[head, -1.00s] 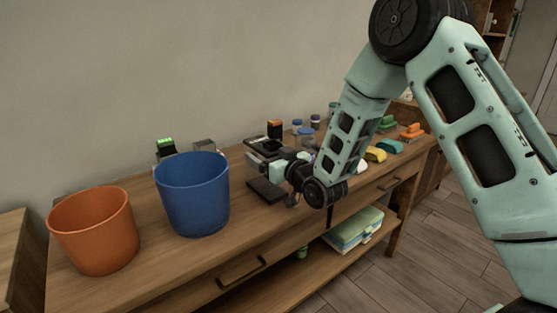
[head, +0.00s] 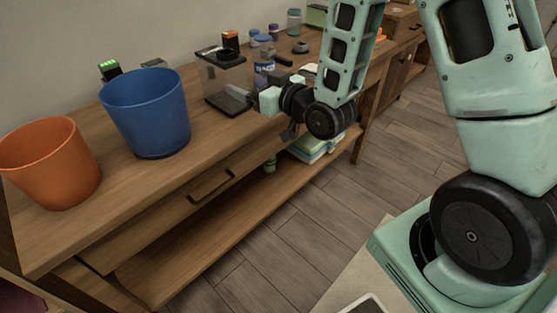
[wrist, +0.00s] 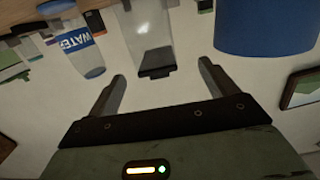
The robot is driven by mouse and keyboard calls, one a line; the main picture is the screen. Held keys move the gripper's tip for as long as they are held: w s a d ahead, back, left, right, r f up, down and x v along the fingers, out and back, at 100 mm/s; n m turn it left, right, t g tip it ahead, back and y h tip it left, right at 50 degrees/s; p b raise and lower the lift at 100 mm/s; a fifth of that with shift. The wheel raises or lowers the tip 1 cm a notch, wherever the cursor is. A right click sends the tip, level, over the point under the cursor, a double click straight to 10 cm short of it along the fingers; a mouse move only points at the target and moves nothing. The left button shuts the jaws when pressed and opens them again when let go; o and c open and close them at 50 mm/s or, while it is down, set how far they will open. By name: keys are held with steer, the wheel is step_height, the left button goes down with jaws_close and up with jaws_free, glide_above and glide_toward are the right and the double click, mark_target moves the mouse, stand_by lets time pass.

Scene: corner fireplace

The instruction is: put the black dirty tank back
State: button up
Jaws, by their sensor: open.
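The tank (head: 226,84) is a clear, smoky box with a black lid and a black base. It stands upright on the wooden cabinet top, right of the blue bucket. In the wrist view, which is upside down, the tank (wrist: 153,30) lies ahead between my finger lines, its black lid towards me. My gripper (wrist: 161,70) is open and empty, with one finger on each side of the lid in the picture. In the head view my gripper (head: 246,96) is at the tank's right front side; whether it touches the tank I cannot tell.
A blue bucket (head: 147,116) and an orange bucket (head: 50,166) stand left of the tank. A water bottle (head: 264,74) stands close on its right, with several jars behind. A green-topped black item (head: 109,70) is behind the blue bucket. Open floor (head: 290,235) lies in front.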

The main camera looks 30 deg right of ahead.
steer(key=s+a+f+n+g+h, duration=0.1)
steer(key=s+a+f+n+g, duration=0.15)
steer(key=s+a+g, duration=0.85)
steer(key=s+d+r+n+g+h, duration=0.1)
steer(key=s+g+h, duration=0.3)
steer(key=s, duration=1.6)
steer(key=shift+d+r+g, duration=0.45)
steer(key=shift+r+g, duration=0.05)
steer(key=shift+g, duration=0.2)
steer(key=shift+w+r, duration=0.1)
